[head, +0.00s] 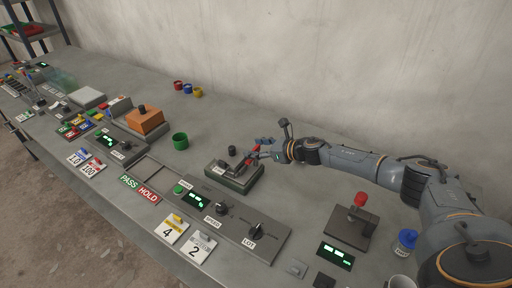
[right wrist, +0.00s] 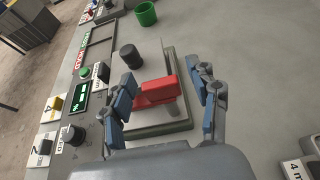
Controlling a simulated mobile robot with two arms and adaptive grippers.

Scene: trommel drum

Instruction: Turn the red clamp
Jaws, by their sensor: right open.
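The red clamp (right wrist: 158,92) is a red bar on a grey block with a dark green base (head: 232,180). It lies between the two blue-padded fingers of my right gripper (right wrist: 162,80) in the right wrist view, with a visible gap on the right side. The left finger is close to the clamp's left end; I cannot tell whether they touch. In the head view my right gripper (head: 258,150) is open at the clamp, coming from the right, and partly hides it. My left gripper is not in view.
A black knob (right wrist: 130,56) stands on the same device, close to the left finger. A green cup (head: 180,141) stands behind left. A control panel (head: 240,222) with dials is in front. A red-topped post (head: 360,200) stands on the right.

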